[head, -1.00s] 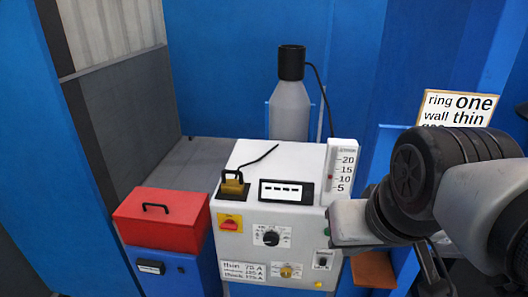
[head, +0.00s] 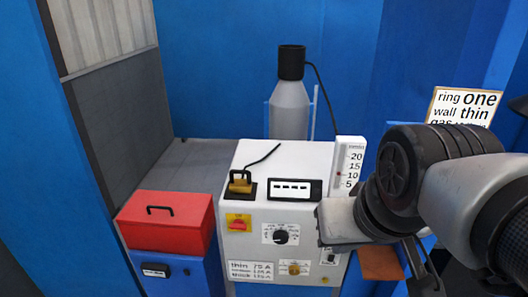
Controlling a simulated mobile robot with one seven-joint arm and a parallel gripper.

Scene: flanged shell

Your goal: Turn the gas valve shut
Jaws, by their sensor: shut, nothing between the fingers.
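The white machine (head: 250,215) stands in the middle of the head view. A brass knob (head: 294,268) sits low on its front, and I cannot tell whether this is the gas valve. A grey gas bottle (head: 289,108) with a black top (head: 291,62) stands behind the machine. A white flow gauge (head: 349,160) marked 5 to 20 rises at the machine's right, its red bead near 10. My gripper (head: 424,284) is at the lower right, dark and partly hidden by my arm. It looks shut and empty, right of the machine and apart from the knob.
A red box (head: 165,222) sits on a blue cabinet at the left. The front panel has a black dial (head: 281,234) and a red-and-yellow switch (head: 238,222). A sign (head: 462,105) is partly covered by my arm. A brown block (head: 380,263) lies beside the machine.

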